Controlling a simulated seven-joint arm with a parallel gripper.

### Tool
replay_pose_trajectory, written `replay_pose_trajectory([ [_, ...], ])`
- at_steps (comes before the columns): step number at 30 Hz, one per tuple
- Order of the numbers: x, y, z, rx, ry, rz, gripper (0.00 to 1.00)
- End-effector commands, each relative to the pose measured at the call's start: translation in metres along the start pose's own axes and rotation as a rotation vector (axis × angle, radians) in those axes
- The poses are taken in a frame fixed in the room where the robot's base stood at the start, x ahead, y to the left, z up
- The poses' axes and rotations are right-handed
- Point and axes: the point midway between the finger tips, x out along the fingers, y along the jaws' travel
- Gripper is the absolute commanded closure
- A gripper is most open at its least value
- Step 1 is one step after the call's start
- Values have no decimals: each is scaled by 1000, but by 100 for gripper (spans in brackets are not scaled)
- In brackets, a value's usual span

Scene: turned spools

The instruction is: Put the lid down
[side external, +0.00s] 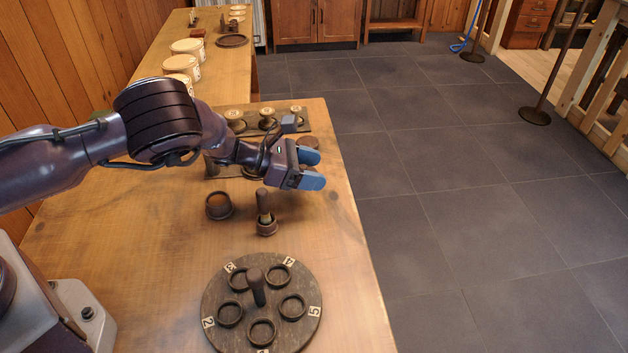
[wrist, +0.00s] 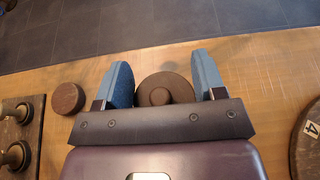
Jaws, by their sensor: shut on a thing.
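The lid (wrist: 165,90) is a dark brown round piece with a raised knob in its middle. In the wrist view it sits between the two blue fingers of my gripper (wrist: 165,84), which are shut on it. In the side view my gripper (side external: 311,168) is near the right edge of the wooden table (side external: 180,235), seemingly above its surface, and the lid is mostly hidden by the fingers. A dark open round pot (side external: 218,206) stands on the table to the left of and below my gripper in the picture.
A small upright tool (side external: 265,212) stands beside the pot. A round board (side external: 212,328) with numbered rings and a central post lies at the front. A spool rack (side external: 303,118) is behind my gripper. A brown disc (wrist: 67,98) lies beside the rack.

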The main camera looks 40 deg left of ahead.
Motion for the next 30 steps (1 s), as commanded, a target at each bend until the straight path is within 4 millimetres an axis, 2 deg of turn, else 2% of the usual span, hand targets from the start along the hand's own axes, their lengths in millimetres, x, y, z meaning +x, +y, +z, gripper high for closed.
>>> replay_pose_trajectory([
  [3,8,3,-6,-1,0,-2,58],
  [9,18,4,-31,-1,2,-1,58],
  [30,24,4,-44,0,-1,0,58],
])
